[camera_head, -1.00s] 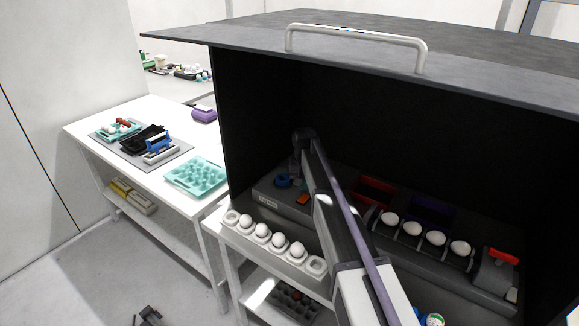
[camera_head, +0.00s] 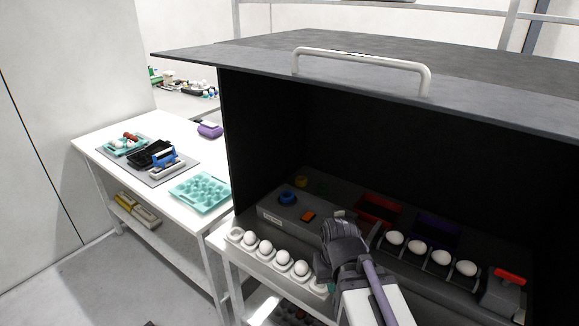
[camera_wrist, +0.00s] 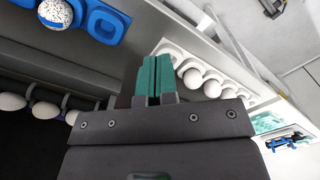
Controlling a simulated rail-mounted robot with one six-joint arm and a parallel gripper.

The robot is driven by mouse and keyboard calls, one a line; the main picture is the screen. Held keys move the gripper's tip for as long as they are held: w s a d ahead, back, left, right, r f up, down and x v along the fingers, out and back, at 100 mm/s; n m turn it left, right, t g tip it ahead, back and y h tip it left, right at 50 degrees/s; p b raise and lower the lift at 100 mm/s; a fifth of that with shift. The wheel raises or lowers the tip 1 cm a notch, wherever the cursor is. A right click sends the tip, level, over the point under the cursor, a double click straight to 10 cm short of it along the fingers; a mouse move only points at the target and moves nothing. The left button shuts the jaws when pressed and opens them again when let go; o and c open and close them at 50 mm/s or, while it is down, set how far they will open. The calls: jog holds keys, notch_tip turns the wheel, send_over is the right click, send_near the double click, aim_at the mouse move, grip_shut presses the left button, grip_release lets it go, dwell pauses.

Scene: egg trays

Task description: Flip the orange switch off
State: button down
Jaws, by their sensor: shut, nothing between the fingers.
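The orange switch (camera_head: 308,215) sits on top of the dark grey panel at the left inside the black open-fronted box, right of a blue round knob (camera_head: 287,198). Whether it is on or off is too small to tell. My gripper (camera_head: 331,287) is at the front of the box, by the right end of the white egg holder and apart from the switch. In the wrist view its teal fingers (camera_wrist: 152,78) are together with nothing between them. The switch does not show in the wrist view.
White eggs stand in the white egg holder (camera_head: 236,236) along the front edge. More white eggs (camera_head: 395,238) stand in a dark rack at right, beside a red switch (camera_head: 510,276). The raised lid (camera_head: 440,105) overhangs the box. A teal egg tray (camera_head: 201,192) lies on the left table.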

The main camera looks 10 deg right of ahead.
jog(key=w+r+n+p, duration=0.1)
jog(key=w+r+p, duration=0.15)
jog(key=w, duration=0.65)
jog(key=w+r+p, duration=0.2)
jog(key=w+r, duration=0.1)
jog(key=w, duration=0.7)
jog(key=r+n+p, duration=0.1)
jog(key=n, duration=0.7)
send_over(310, 213)
jog(key=shift+d, duration=0.1)
jog(key=shift+w, duration=0.1)
notch_tip(310, 213, down, 14)
jog(key=b, duration=1.4)
